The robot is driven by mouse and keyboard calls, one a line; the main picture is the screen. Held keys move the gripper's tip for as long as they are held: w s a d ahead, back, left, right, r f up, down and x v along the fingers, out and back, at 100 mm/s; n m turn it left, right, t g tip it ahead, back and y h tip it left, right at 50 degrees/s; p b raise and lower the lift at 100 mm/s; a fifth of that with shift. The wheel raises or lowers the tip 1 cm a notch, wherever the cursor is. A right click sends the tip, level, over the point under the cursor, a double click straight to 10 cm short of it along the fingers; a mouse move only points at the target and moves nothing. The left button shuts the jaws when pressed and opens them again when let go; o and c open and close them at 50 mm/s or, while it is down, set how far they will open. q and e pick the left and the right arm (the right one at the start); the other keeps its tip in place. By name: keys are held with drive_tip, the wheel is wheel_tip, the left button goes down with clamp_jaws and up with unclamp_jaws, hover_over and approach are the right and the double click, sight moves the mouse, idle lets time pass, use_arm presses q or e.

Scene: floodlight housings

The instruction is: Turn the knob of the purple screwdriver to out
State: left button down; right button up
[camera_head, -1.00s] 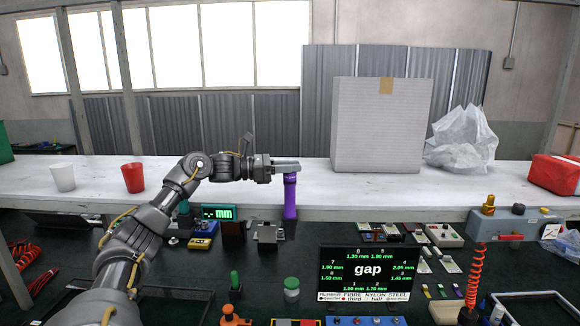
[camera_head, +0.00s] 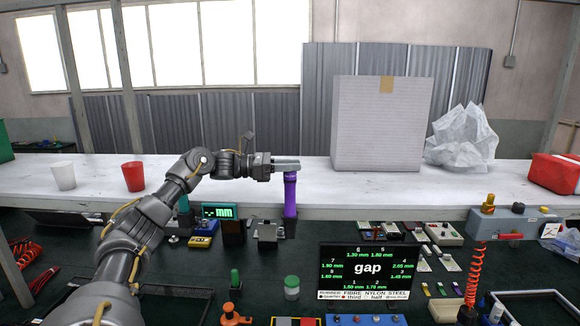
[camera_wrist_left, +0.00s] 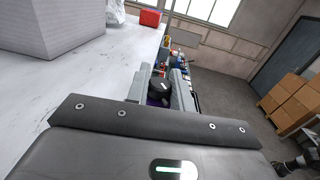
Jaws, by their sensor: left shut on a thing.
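The purple screwdriver (camera_head: 290,197) stands upright in a holder on the dark bench, just in front of the white shelf. My left gripper (camera_head: 287,165) reaches in from the left, level, at the top of the screwdriver. In the left wrist view the fingers (camera_wrist_left: 160,90) are on either side of the dark knob (camera_wrist_left: 159,86), and a little purple shows below it. The gripper is shut on the knob. Which setting the knob points to is too small to read.
A display reading "gap" (camera_head: 369,270) stands right of the screwdriver. A teal "mm" readout (camera_head: 217,211) is to its left. A large grey box (camera_head: 380,125), a white cup (camera_head: 63,176) and a red cup (camera_head: 133,177) are on the white shelf (camera_head: 240,205).

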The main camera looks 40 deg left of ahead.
idle(0.6)
use_arm(q)
drive_tip(key=c, duration=1.3)
unclamp_jaws()
drive_tip(key=shift+o, duration=0.2)
drive_tip(key=shift+s+a+f+b, duration=0.15)
drive_tip(key=shift+s+a+b, duration=0.15)
drive_tip(key=shift+a+b, duration=0.1)
drive_tip(key=b+v, duration=0.3)
drive_tip(key=v, duration=0.6)
drive_tip(key=shift+s+a, duration=0.2)
drive_tip(key=shift+s, duration=0.1)
drive_tip(key=shift+r, duration=0.3)
